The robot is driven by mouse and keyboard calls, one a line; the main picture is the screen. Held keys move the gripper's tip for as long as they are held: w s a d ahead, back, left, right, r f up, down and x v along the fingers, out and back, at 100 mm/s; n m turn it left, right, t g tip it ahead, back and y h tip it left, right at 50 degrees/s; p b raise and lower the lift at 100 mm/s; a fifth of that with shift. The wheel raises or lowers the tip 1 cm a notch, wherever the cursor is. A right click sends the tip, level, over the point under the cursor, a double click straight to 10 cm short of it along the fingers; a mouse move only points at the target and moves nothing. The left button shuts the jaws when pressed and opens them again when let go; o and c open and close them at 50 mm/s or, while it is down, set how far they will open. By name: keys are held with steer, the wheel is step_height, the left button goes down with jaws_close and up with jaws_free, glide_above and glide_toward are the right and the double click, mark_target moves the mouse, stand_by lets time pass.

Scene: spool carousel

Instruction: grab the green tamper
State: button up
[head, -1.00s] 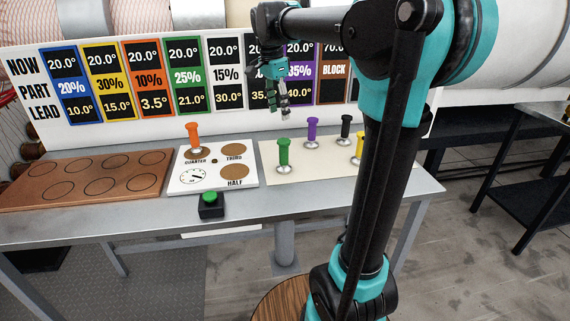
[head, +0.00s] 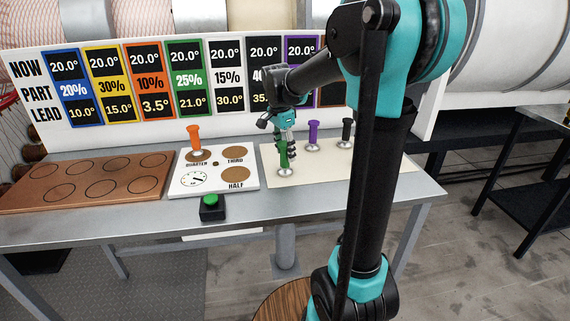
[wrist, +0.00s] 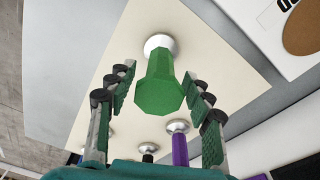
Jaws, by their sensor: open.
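The green tamper (head: 284,158) stands upright on the cream mat (head: 268,178), its pale metal foot at the bottom. In the wrist view the green tamper (wrist: 159,88) sits between my two fingers, with a gap on each side. My gripper (head: 285,148) is open and reaches down over the tamper's upper part in the head view. It also shows in the wrist view (wrist: 160,97), with a padded finger on the left and another on the right. My fingers partly hide the tamper's top in the head view.
A purple tamper (head: 313,133) and a black tamper (head: 347,132) stand behind to the right. An orange tamper (head: 194,139) stands on the white dial board (head: 186,186) at left. A green button box (head: 211,207) is at the front. The brown tray (head: 90,163) is empty.

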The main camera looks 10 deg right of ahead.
steer(key=shift+d+f, duration=0.2)
steer(key=shift+f, duration=1.15)
steer(key=shift+c, duration=0.4)
jaws_close()
